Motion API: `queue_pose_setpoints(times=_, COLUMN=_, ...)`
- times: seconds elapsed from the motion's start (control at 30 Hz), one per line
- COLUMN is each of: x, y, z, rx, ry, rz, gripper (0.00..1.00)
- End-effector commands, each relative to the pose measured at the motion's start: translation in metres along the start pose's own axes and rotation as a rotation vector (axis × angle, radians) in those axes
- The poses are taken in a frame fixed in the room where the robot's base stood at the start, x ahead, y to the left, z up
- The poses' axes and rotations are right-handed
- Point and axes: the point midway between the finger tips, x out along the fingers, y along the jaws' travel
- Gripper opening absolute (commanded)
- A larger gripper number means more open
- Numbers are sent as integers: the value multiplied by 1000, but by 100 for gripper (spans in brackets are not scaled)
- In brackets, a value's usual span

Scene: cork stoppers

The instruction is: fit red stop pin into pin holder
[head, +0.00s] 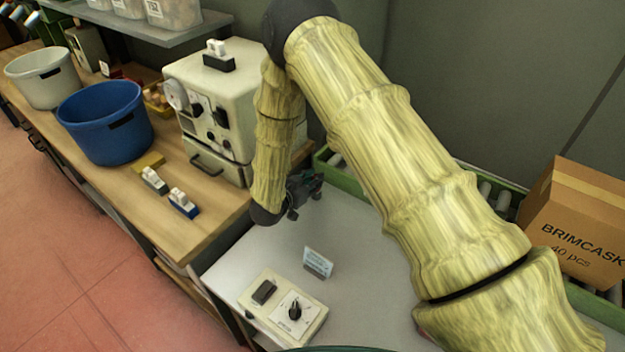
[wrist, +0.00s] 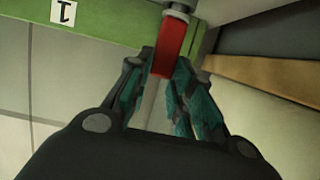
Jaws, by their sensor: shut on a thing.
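In the wrist view the red stop pin (wrist: 168,48) is between the fingertips of my gripper (wrist: 166,80), which is shut on it. The pin's upper end in the picture meets or overlaps a grey round piece (wrist: 178,9). I cannot tell whether this piece is the pin holder or part of the pin, nor whether they touch. In the head view my gripper (head: 304,190) is above the back of the grey table, near the green conveyor frame. The pin cannot be made out there.
The green frame (wrist: 110,36) with a white marked tag (wrist: 63,12) crosses the wrist view. A cardboard box (head: 580,225) stands on the rollers at right. A control box (head: 284,308) and small sign (head: 318,262) are on the grey table (head: 345,285). A beige machine (head: 235,85) stands left.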

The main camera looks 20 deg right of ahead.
Motion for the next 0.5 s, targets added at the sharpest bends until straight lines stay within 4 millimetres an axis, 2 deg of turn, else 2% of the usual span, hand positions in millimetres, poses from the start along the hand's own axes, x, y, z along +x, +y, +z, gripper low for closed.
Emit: queue_pose_setpoints(times=0.5, x=2, y=0, z=6, rx=0, ry=0, rz=0, gripper=0)
